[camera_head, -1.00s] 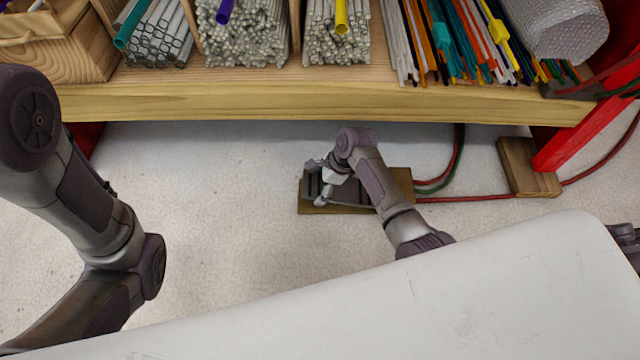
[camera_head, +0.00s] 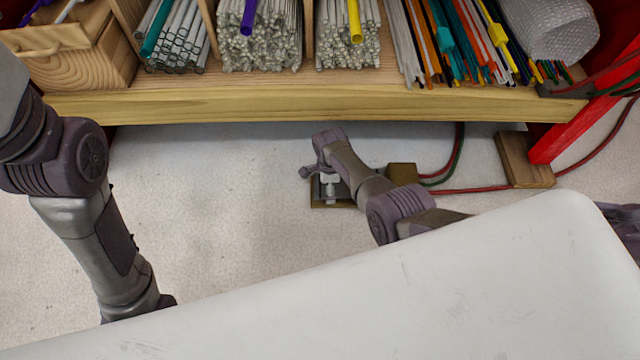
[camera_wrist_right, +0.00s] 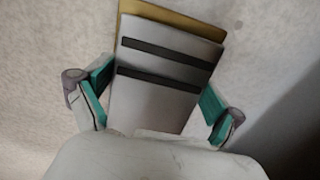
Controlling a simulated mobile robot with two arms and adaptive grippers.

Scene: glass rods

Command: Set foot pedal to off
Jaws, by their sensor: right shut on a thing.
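The foot pedal (camera_head: 319,203) is on the floor below the shelf in the head view, with a brass-coloured base. My right arm covers much of it. In the right wrist view the foot pedal (camera_wrist_right: 150,108) is a grey plate with two dark stripes and a yellow edge at its far end. My right gripper (camera_wrist_right: 158,88) has its green-padded fingers on either side of this plate and is shut on it. In the head view my right gripper (camera_head: 329,187) is over the pedal, partly hidden by its own wrist. My left arm shows at the left, but its gripper is not visible.
A wooden shelf (camera_head: 330,108) with bundled glass rods overhangs the floor behind the pedal. Red and green hoses (camera_head: 457,155) run right from it. A wooden block (camera_head: 525,160) and red post (camera_head: 585,120) stand at the right. Floor left of the pedal is clear.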

